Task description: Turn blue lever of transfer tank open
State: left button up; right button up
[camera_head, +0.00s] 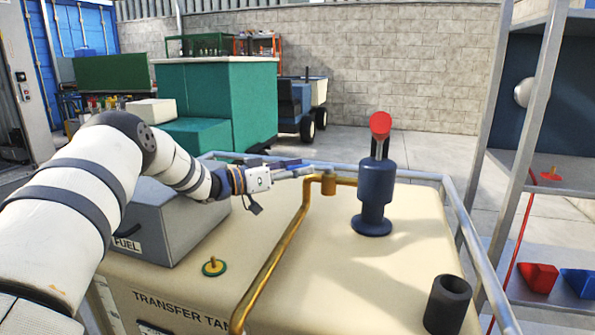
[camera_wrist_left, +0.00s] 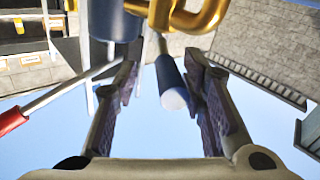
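The transfer tank (camera_head: 350,290) is a cream box with a brass pipe (camera_head: 275,255) running over its top to a brass valve (camera_head: 328,184). The blue lever (camera_wrist_left: 171,83) shows in the left wrist view as a blue handle on a thin stem beside the brass fitting (camera_wrist_left: 185,14). My left gripper (camera_head: 297,170) is beside the valve in the head view; the lever cannot be clearly told from the fingers there. My right gripper is out of view.
A blue hand pump (camera_head: 373,200) with a red knob stands right of the valve. A grey fuel box (camera_head: 165,225), a yellow-green cap (camera_head: 214,266) and a dark cup (camera_head: 447,304) are on the tank. A grey rail (camera_head: 462,215) runs around the tank top.

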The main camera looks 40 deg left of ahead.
pick_arm(q)
notch_tip(320, 180, up, 10)
dwell(0.4)
